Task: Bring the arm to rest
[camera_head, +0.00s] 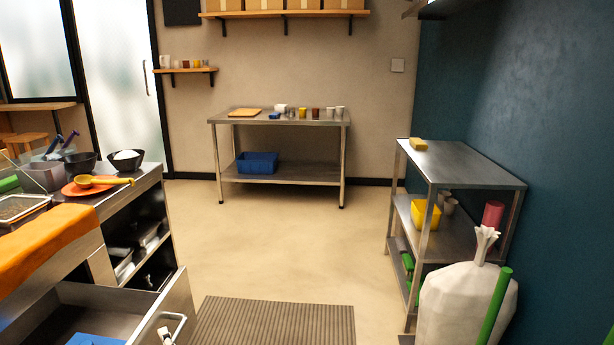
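Neither of my grippers shows in the head view, and no arm can be made out. On the steel counter at left, a yellow ladle (103,181) lies across an orange plate (79,190). A dark bowl (126,161) with white contents and another dark bowl (81,164) stand behind it. Below, a steel drawer (150,312) stands open, with a blue item (95,340) partly visible inside.
A steel table (280,119) with cups and a blue bin (257,163) stands at the back wall. A steel shelf cart (460,165) and a white sack (465,305) stand at right. A ribbed mat (274,322) lies in front; the middle floor is clear.

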